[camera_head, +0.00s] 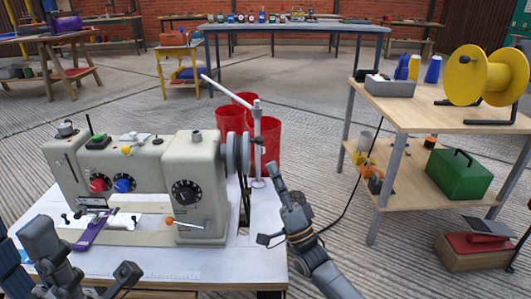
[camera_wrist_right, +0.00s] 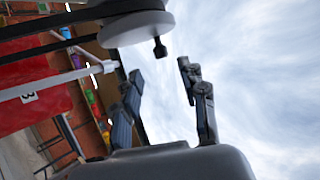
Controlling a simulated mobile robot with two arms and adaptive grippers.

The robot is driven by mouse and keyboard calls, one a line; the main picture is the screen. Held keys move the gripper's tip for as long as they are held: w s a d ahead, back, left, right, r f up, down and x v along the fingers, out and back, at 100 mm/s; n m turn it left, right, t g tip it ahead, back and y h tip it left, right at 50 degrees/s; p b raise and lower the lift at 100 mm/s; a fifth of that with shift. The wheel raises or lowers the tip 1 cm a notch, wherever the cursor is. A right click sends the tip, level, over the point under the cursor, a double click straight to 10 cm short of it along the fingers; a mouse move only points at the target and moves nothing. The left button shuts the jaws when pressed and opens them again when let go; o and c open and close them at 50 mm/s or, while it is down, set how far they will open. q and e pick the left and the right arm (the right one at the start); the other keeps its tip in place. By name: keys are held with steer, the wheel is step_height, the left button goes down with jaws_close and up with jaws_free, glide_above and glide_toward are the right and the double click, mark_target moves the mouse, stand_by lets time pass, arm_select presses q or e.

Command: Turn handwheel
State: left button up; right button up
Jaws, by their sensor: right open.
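A beige sewing machine (camera_head: 150,180) stands on a white table. Its grey handwheel (camera_head: 237,154) is on the machine's right end, with a small dark knob facing right. My right gripper (camera_head: 267,204) is open and empty, to the right of and a little below the handwheel. In the right wrist view the pale handwheel (camera_wrist_right: 136,27) and its dark knob (camera_wrist_right: 159,48) are beyond the open fingers (camera_wrist_right: 161,78), with no visible contact. My left gripper (camera_head: 88,262) is open at the lower left, near the table's front edge, in front of the machine.
A white thread stand (camera_head: 257,140) rises close behind the handwheel. Red bins (camera_head: 231,120) stand behind the table. A wooden workbench (camera_head: 440,115) on the right holds a yellow cable reel (camera_head: 487,75); a green toolbox (camera_head: 459,174) is on its lower shelf.

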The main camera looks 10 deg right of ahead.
steer(key=shift+v, duration=1.75)
